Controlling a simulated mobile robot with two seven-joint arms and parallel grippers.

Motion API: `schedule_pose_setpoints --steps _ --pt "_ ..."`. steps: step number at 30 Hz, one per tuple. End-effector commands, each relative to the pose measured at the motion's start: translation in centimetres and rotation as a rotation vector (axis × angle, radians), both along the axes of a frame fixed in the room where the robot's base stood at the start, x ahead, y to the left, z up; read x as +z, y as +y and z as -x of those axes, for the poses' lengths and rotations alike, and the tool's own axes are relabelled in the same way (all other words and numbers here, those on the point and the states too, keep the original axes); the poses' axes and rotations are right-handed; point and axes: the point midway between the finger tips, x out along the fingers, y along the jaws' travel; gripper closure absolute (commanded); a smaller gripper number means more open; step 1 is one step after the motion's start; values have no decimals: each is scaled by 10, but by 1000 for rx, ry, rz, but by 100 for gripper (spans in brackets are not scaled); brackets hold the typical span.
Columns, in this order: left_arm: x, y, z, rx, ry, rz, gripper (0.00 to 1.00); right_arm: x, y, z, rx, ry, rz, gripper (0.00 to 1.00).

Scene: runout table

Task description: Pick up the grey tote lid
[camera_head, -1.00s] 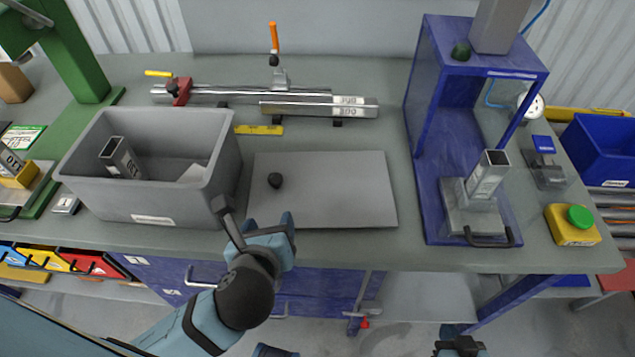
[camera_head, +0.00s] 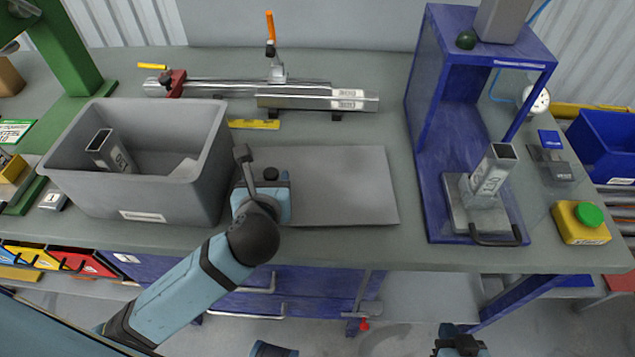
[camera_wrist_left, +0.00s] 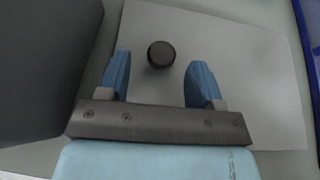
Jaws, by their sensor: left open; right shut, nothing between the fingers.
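The grey tote lid (camera_head: 345,185) lies flat on the bench, right of the grey tote. Its dark round knob (camera_head: 270,174) stands near the lid's left side. My left gripper (camera_head: 262,190) is over the lid's left part, close to the knob. In the left wrist view the lid (camera_wrist_left: 235,60) fills much of the picture, and the knob (camera_wrist_left: 161,54) shows just ahead of and between the open blue fingers (camera_wrist_left: 160,80). The gripper holds nothing. My right gripper (camera_head: 460,343) shows only partly at the bottom edge, away from the lid.
The grey tote (camera_head: 140,205) stands close on the left with a metal tube inside. A clamp rail (camera_head: 290,92) and a yellow strip (camera_head: 254,124) lie behind. A blue press frame (camera_head: 428,190) stands to the right. The bench front edge is just before the lid.

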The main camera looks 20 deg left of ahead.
Motion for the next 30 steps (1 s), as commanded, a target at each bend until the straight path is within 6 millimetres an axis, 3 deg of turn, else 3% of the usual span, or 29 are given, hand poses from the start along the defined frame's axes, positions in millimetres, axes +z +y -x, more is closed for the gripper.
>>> schedule_pose_setpoints --steps 6,14,21,30 --pt "-12 8 -30 2 0 0 40 -7 -1 0 6 -3 9 100" --pt "-13 10 -35 0 0 1 40 -6 3 2 9 -1 2 100" --pt "-14 10 -34 0 0 0 93 -8 4 6 5 7 -2 100" --pt "-12 10 -34 0 -1 1 96 -6 4 4 2 5 -3 100"
